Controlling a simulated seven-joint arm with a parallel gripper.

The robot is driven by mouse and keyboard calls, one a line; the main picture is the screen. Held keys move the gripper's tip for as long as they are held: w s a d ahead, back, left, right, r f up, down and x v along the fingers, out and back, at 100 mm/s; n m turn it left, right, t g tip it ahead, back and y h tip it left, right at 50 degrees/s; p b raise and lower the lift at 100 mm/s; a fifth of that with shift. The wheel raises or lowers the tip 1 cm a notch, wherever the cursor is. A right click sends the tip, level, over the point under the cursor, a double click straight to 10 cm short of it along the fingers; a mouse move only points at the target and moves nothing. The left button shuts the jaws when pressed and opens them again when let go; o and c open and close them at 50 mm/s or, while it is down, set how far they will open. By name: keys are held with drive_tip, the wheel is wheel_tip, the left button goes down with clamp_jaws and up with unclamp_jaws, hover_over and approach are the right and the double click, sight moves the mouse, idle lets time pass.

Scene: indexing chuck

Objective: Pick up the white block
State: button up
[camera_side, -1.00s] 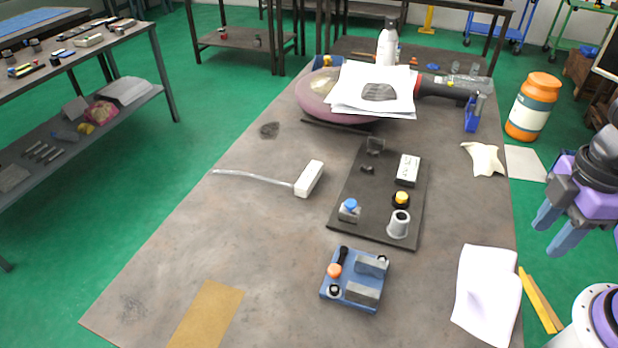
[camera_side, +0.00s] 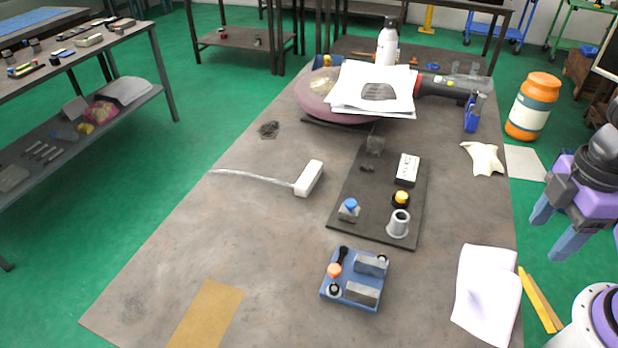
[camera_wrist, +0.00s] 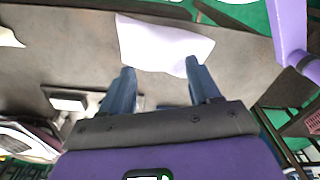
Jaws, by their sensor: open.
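A plain white block (camera_side: 309,178) with a pale cord-like strip running left from it lies on the table, left of the dark board. A second white block (camera_side: 407,169), with dark marks on top, lies on the dark board (camera_side: 372,223). I cannot tell from the pictures which one the task names. My gripper (camera_side: 553,232) is open and empty beyond the table's right edge, well apart from both blocks. In the wrist view my gripper's fingers (camera_wrist: 160,68) are spread with nothing between them. A white-topped item (camera_wrist: 68,104) shows at the left there, partly cut off and unclear.
A blue fixture (camera_side: 350,304) with grey blocks stands in front of the board. The board also bears a grey cup (camera_side: 398,224) and small knobs. White paper (camera_side: 487,294) lies near the right edge. A disc under papers (camera_side: 375,90) fills the back. The table's left front is mostly clear.

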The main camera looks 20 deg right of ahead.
drive_tip(key=w+a+n+t+h, duration=0.4)
drive_tip(key=w+a+n+h, duration=0.3)
drive_tip(key=w+a, duration=1.3)
drive_tip(key=w+a+f+n+t+h, duration=0.3)
drive_tip(key=w+a+f+n+t, duration=0.3)
drive_tip(key=w+a, duration=0.55)
drive_tip(key=n+g, duration=0.1)
approach(308, 175)
drive_tip(key=x, duration=0.5)
drive_tip(key=shift+w+d+r, duration=0.2)
drive_tip(key=shift+w, duration=0.1)
drive_tip(key=shift+f+x, duration=0.2)
drive_tip(key=shift+x, duration=1.1)
drive_tip(key=shift+f+x, duration=0.15)
drive_tip(key=shift+x, duration=1.15)
drive_tip(key=shift+s, duration=0.15)
drive_tip(key=shift+c, duration=0.3)
drive_tip(key=c, duration=1)
clamp_jaws()
